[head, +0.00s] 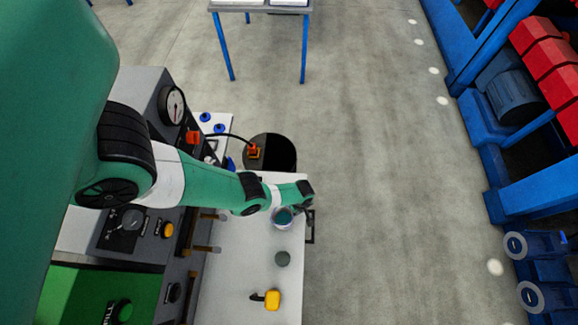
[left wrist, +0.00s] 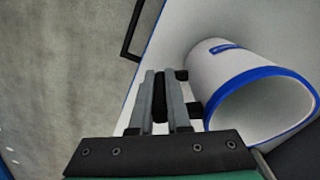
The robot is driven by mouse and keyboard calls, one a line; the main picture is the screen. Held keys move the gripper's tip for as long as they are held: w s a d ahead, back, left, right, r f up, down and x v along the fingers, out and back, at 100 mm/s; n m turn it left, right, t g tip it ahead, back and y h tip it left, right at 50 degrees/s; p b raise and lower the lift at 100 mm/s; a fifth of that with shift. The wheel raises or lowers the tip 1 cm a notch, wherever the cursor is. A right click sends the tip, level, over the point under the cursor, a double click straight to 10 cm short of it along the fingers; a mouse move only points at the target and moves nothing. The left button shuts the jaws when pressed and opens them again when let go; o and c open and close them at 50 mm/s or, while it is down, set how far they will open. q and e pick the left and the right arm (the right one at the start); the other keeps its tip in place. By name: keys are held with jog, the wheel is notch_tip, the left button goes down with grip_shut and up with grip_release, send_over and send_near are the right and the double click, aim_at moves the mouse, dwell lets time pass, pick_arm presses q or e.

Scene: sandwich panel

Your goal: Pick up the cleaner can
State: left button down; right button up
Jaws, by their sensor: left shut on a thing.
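A white can with a blue rim and a dark handle (left wrist: 225,75), which I take as the cleaner can, stands at the right in the left wrist view. Its open mouth faces the camera. Whether the can's base touches the table is hidden. My right gripper is not in view.
The white table (head: 235,265) also holds a grey-green round thing (head: 283,258) and a yellow item (head: 272,299). A control panel with a gauge (head: 172,104) stands at the left. A dark round bin (head: 280,152) is behind. The floor at right (head: 390,220) is clear.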

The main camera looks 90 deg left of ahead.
pick_arm(q)
jog(key=shift+r, duration=0.15)
dwell(0.3)
jog(key=shift+r+p, duration=0.5)
jog(key=shift+p, duration=0.05)
notch_tip(320, 180, up, 2)
jog(key=shift+a+r+p, duration=0.1)
jog(key=shift+r+p, duration=0.15)
jog(key=shift+p, duration=0.8)
jog(key=w+a+r+p, duration=0.1)
jog(key=a+r, duration=0.3)
jog(key=a, duration=0.2)
jog(key=w+a+r+p, duration=0.1)
jog(key=a+r+p, duration=0.1)
jog(key=a+r, duration=0.3)
jog(key=shift+w+a, duration=0.2)
jog(key=shift+a, duration=1.1)
jog(key=shift+r+p, duration=0.2)
jog(key=shift+p, duration=0.1)
